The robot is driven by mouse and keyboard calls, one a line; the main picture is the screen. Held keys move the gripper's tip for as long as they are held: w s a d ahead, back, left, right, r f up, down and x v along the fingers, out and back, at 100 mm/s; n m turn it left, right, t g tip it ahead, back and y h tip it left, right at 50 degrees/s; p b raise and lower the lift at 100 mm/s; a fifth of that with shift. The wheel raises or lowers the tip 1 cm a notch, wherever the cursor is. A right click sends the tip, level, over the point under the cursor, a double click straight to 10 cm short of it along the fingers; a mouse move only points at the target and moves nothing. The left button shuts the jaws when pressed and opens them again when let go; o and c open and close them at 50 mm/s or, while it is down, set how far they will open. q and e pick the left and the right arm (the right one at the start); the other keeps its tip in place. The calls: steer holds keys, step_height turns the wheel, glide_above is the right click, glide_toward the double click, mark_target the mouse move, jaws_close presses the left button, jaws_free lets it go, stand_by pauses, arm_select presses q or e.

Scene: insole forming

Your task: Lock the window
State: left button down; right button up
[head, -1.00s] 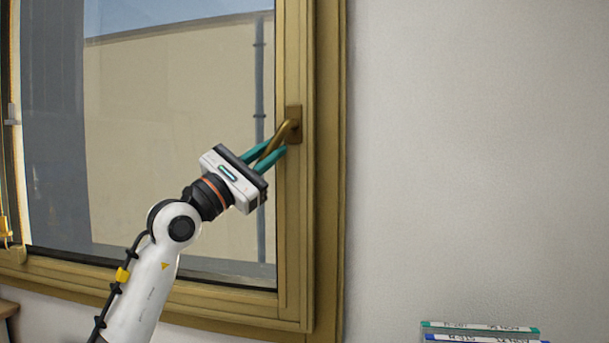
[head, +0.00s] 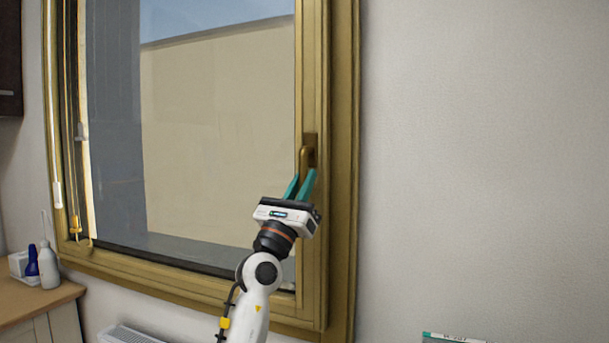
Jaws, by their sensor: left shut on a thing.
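The window (head: 220,130) has a gold-brown frame and looks closed against it on the handle side. Its brass-coloured handle (head: 304,155) is on the right-hand upright and points down, close to vertical. My left gripper (head: 303,182) comes up from below with its teal fingers shut on the lower part of the handle. The fingers hide the handle's lower end. My right gripper is not in view.
A wooden-topped counter (head: 30,301) with a white bottle (head: 48,266) and a blue bottle (head: 32,261) stands at the lower left. A white radiator (head: 130,334) is below the window. The wall (head: 480,160) at right is bare. A green-edged item (head: 455,337) shows at the bottom right.

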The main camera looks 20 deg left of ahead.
arm_select(q)
steer(key=shift+y, duration=0.3)
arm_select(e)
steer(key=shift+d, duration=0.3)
arm_select(q)
steer(key=c, duration=1.4)
jaws_free()
steer(key=shift+o, duration=0.2)
